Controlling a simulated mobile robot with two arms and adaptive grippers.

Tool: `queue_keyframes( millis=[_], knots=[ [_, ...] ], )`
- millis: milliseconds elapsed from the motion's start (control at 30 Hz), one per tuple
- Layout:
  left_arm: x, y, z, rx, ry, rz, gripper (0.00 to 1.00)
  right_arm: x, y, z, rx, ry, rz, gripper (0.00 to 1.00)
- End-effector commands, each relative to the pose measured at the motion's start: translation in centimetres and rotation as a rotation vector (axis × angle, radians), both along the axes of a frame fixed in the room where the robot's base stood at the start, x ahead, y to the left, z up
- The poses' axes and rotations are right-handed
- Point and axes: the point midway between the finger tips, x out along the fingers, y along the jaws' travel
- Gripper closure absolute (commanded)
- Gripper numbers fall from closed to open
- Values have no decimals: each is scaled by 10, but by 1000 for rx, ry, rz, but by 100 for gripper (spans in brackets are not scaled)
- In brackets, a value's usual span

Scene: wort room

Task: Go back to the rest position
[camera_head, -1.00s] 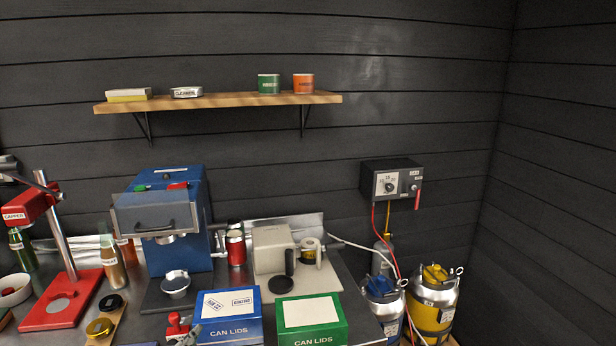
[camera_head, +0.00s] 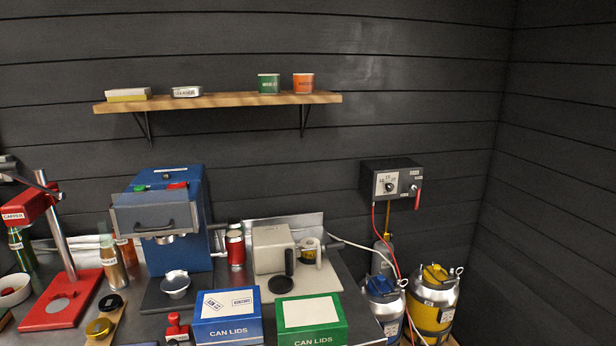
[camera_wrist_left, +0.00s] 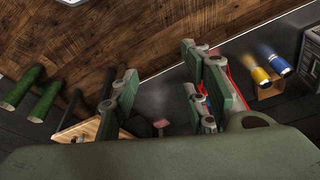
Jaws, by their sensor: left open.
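My left gripper (camera_wrist_left: 160,82) shows in the left wrist view with its two fingers spread apart. I see nothing held between them. A small pinkish object (camera_wrist_left: 161,124) lies below the gap, apart from the fingers. The left gripper is not in the head view now. My right gripper is in neither view.
The counter holds a red capper (camera_head: 60,300), a blue machine (camera_head: 175,235), a red stamp (camera_head: 177,328), a blue can-lids box (camera_head: 228,317) and a green one (camera_head: 311,322). Two kegs (camera_head: 433,297) stand right. A shelf (camera_head: 220,101) hangs above. Wall space at right is clear.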

Motion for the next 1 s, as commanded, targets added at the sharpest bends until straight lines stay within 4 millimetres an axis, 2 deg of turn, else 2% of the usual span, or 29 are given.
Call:
queue_keyframes(
  millis=[33,133,267,400,600,700,800,933,1000],
  knots=[
    [-2,0,-22,1,15,-2,58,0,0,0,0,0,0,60],
    [-7,0,-68,3,34,-5,58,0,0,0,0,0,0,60],
    [-23,2,-130,6,60,-10,58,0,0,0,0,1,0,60],
    [-53,6,-192,9,89,-17,58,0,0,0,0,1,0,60],
    [-113,15,-263,15,130,-27,58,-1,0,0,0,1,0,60],
    [-145,22,-287,18,148,-30,58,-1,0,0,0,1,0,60],
    [-172,27,-303,21,161,-34,58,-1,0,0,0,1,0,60],
    [-194,31,-313,22,170,-38,58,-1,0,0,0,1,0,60],
    [-194,31,-313,22,170,-38,58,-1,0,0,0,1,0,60]
  ],
)
